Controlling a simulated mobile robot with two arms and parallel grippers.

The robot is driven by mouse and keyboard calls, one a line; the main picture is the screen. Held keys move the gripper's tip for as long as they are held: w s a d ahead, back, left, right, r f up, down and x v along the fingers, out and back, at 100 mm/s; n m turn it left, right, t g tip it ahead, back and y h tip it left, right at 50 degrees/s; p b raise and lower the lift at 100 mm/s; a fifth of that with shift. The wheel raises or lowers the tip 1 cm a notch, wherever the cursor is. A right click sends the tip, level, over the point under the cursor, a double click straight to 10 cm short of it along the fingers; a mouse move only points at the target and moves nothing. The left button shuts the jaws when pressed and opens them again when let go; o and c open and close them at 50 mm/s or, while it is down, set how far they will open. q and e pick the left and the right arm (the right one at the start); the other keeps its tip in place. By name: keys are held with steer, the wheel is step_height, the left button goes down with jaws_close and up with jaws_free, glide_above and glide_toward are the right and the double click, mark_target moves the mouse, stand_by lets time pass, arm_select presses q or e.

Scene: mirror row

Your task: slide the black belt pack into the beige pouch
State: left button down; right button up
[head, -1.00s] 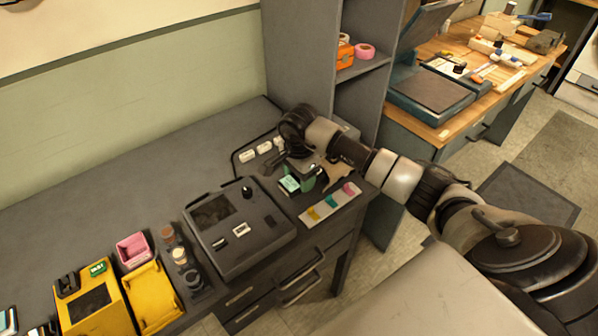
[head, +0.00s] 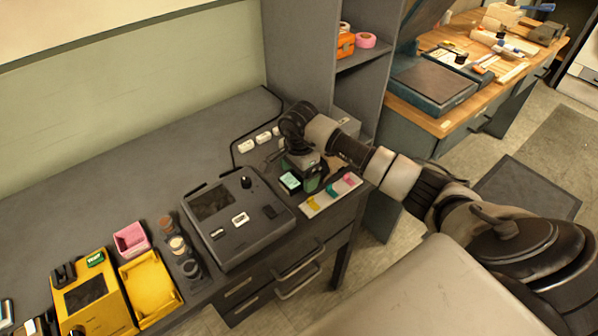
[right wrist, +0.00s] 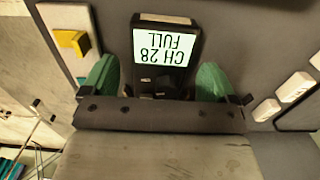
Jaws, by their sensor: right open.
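The black belt pack (right wrist: 160,47) shows in the right wrist view with a lit screen reading "CH 28 FULL", upside down. My right gripper (right wrist: 157,82) is open, with one green fingertip on each side of the pack's near end. In the head view, the pack's pale green screen (head: 290,181) shows beside my right gripper (head: 309,184), at the right end of the grey counter. The gripper hides part of the pack there. I cannot make out a beige pouch in either view. My left gripper is not in view.
A white strip with coloured clips (head: 331,195) lies near the counter's front edge. A grey console (head: 238,218) stands left of my gripper. Several white blocks (head: 263,138) lie behind. A grey shelf unit (head: 364,55) rises at the back right. The counter's back left is clear.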

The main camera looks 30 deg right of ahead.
steer(key=shift+r, duration=0.1)
step_height(320, 180, up, 11)
steer(key=b, duration=0.1)
steer(key=shift+f, duration=0.2)
